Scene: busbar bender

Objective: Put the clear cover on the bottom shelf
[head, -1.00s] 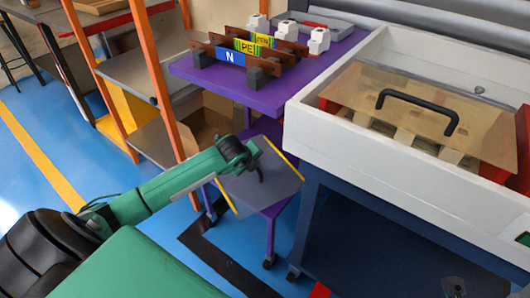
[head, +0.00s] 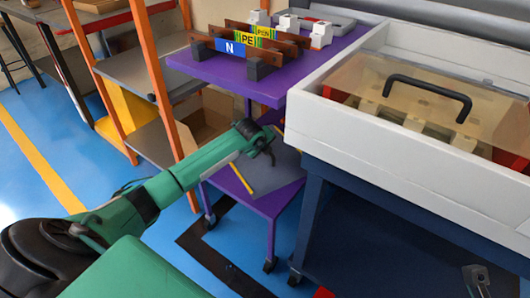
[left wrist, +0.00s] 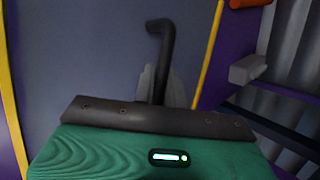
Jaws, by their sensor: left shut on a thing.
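The clear cover (head: 272,178) is a see-through grey panel with yellow edges and a black handle. In the head view it is over the lower purple shelf (head: 262,205) of the cart, beneath the purple top. My left gripper (head: 264,145) reaches in from the left and is shut on the handle. The left wrist view shows the bent black handle (left wrist: 160,60) at the jaws and the cover (left wrist: 90,60) spread beyond, with yellow edges at both sides. I cannot tell whether the cover touches the shelf.
The purple cart top (head: 225,68) above bears labelled busbars (head: 245,45) and white parts. The white machine (head: 375,130) stands close on the right, with a second amber see-through panel (head: 350,75) on it. An orange-post rack (head: 160,80) stands left.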

